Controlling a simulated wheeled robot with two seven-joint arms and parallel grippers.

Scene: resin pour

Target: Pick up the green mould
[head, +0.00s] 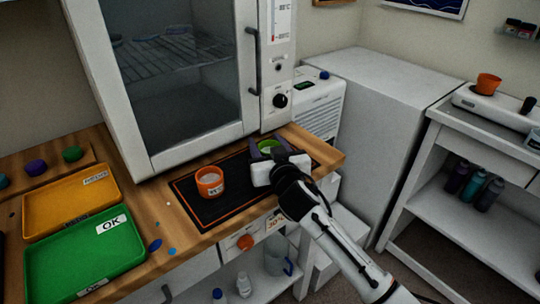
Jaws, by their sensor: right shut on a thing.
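The green mould (270,144) is at the back right of the black mat with the orange border, in front of the oven. Its green rim shows behind my right gripper, which hides most of its near side. My right gripper (268,154) reaches in from the lower right and is shut on the green mould. I cannot tell whether the mould touches the mat. My left gripper is not in view.
An orange mould (210,182) stands on the mat (220,211), left of my right gripper. A green OK tray (80,258) and a yellow tray (66,203) lie at the left. The white oven (185,80) stands close behind. An orange cup (487,84) is on the right cart.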

